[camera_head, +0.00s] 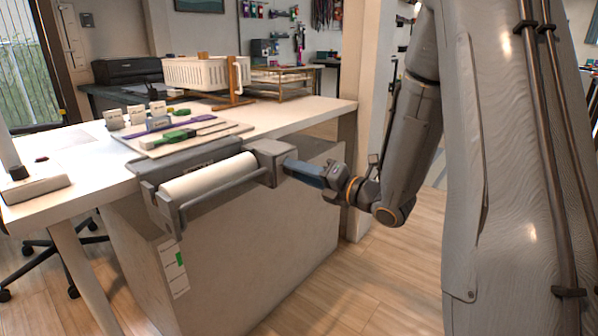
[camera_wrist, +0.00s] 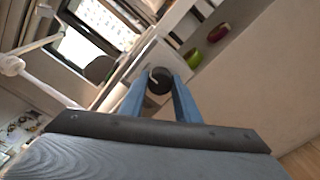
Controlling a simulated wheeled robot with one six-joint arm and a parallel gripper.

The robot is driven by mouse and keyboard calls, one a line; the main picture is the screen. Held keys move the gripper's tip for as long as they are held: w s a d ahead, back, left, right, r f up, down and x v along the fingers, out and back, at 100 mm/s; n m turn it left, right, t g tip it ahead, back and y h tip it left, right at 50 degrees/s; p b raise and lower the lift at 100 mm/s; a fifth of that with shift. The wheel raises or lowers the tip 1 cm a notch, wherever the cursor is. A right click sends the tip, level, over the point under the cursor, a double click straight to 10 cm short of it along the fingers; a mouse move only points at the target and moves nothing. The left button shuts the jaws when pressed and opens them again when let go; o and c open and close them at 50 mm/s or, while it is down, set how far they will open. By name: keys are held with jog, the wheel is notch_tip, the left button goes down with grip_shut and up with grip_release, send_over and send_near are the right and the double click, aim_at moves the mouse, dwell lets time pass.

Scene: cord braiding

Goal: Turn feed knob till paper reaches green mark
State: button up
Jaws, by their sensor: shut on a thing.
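A white paper roll (camera_head: 208,178) sits in a grey feed holder (camera_head: 225,195) on the front edge of the white worktop. The paper's loose end is not clearly seen below the roll. A white strip (camera_head: 172,274) with a green mark (camera_head: 180,259) is on the cabinet front below the roll. My gripper (camera_head: 289,167) is at the right end of the holder, by its grey end housing (camera_head: 270,152). In the wrist view its two blue fingers are shut on the dark round feed knob (camera_wrist: 160,80). In the head view the fingers hide the knob.
A board (camera_head: 190,136) with green and purple pieces lies on the worktop (camera_head: 290,112) behind the holder. A white basket (camera_head: 200,73) and a wooden stand are farther back. The cabinet (camera_head: 250,255) stands below, with open floor to its right.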

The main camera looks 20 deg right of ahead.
jog(key=shift+m, duration=0.4)
jog(key=shift+w+d+r+m+p, duration=0.1)
jog(key=shift+m+p, duration=5.55)
jog(key=shift+m, duration=3.05)
jog(key=shift+d+r+m+p, duration=0.1)
jog(key=shift+m+p, duration=5.5)
jog(key=shift+m, duration=3.1)
